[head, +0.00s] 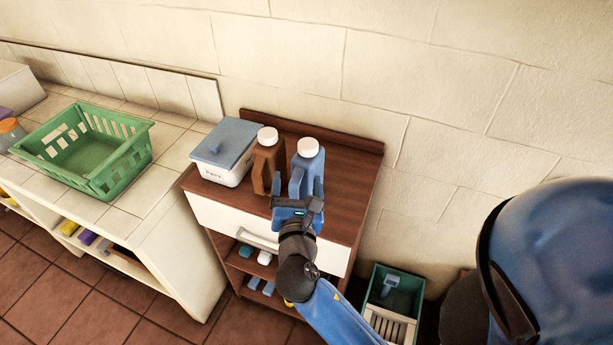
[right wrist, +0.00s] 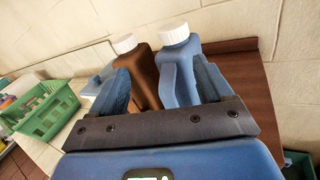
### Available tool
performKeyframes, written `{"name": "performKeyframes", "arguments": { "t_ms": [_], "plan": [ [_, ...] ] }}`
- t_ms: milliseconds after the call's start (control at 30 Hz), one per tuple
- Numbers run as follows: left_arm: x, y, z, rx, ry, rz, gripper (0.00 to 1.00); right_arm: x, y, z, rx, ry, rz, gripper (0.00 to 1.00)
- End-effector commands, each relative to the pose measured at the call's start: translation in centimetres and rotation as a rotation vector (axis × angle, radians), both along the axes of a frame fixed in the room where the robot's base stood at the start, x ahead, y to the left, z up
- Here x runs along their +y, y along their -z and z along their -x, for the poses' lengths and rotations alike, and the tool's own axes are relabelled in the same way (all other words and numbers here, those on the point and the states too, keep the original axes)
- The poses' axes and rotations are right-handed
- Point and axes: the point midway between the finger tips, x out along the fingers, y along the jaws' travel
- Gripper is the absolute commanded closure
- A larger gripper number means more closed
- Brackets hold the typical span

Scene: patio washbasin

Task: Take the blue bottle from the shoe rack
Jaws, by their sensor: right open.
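The blue bottle (head: 308,166) with a white cap stands upright on top of the brown shoe rack (head: 345,200). In the right wrist view the blue bottle (right wrist: 180,72) shows between the fingers, nearer the right one. My right gripper (head: 297,188) is open at the near side of the bottle, its fingers pointing toward it. In the right wrist view my right gripper (right wrist: 165,88) has its fingers wide apart; whether either touches the bottle I cannot tell. The bottle's lower part is hidden by the gripper. My left gripper is not in view.
A brown bottle (head: 267,162) with a white cap stands close left of the blue one. A white box with a blue lid (head: 226,146) is further left. A green basket (head: 118,175) sits on the tiled counter. A green crate (head: 376,290) stands right of the rack.

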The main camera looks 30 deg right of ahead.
Motion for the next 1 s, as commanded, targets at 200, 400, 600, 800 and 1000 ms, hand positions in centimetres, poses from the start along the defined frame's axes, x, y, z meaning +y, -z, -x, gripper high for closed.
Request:
{"name": "performKeyframes", "arguments": {
  "t_ms": [200, 400, 600, 800, 1000],
  "plan": [
    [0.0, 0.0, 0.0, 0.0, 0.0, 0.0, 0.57, -0.9, -1.0, 0.1, 0.058, 0.079, 0.138, 0.21],
    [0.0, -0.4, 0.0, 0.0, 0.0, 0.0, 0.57, -2.2, -1.2, -1.6, 0.066, 0.092, 0.153, 0.21],
    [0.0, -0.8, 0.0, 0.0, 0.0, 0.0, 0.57, -3.4, -1.2, -3.8, 0.067, 0.09, 0.152, 0.21],
    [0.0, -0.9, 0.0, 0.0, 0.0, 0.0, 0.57, -3.9, -1.2, -4.6, 0.065, 0.086, 0.151, 0.21],
    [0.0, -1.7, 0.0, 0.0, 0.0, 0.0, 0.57, -5.3, -1.6, -6.0, 0.066, 0.089, 0.151, 0.21]
  ]
}}
